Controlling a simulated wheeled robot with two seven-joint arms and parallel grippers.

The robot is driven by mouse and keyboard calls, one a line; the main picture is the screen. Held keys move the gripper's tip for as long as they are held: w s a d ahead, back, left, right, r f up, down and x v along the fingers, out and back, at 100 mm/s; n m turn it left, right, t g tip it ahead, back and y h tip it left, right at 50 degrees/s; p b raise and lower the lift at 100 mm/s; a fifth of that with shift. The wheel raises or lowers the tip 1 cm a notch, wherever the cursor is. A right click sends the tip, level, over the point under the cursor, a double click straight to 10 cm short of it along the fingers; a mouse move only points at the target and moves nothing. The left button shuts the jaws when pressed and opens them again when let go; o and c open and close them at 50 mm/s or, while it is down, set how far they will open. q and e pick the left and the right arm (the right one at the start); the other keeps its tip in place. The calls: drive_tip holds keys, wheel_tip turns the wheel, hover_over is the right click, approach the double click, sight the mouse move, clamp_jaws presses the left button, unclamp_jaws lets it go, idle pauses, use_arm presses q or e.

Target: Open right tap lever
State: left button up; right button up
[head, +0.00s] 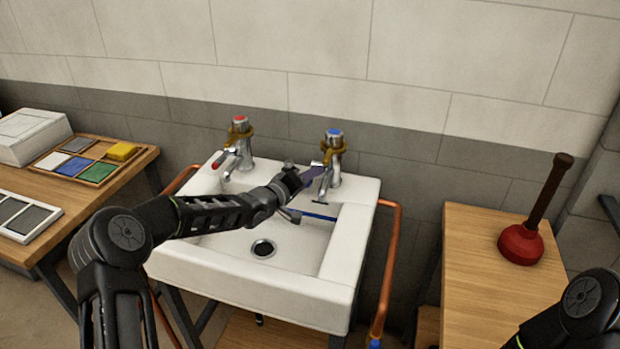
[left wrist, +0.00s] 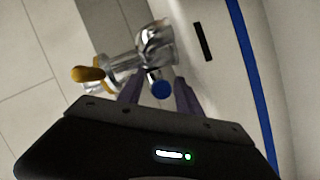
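The right tap (head: 334,150) is chrome with a blue cap and a yellow-brown band, at the sink's back right. It also shows in the left wrist view (left wrist: 150,50). Its lever's blue tip (left wrist: 161,90) appears between the two purple fingers of my left gripper (left wrist: 158,95). The fingers stand apart, with a small gap seen on each side of the tip. In the head view my left gripper (head: 316,173) is just in front of the right tap and hides its lever. My right gripper is out of view; only part of that arm shows at lower right.
The left tap (head: 239,148), with red cap and red lever tip, stands beside it on the white sink (head: 255,296). Copper pipes (head: 389,270) flank the sink. A plunger (head: 522,243) stands on the right table; a sorting tray (head: 140,152) lies on the left one.

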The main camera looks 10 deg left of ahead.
use_arm(q)
clamp_jaws()
idle(1.3)
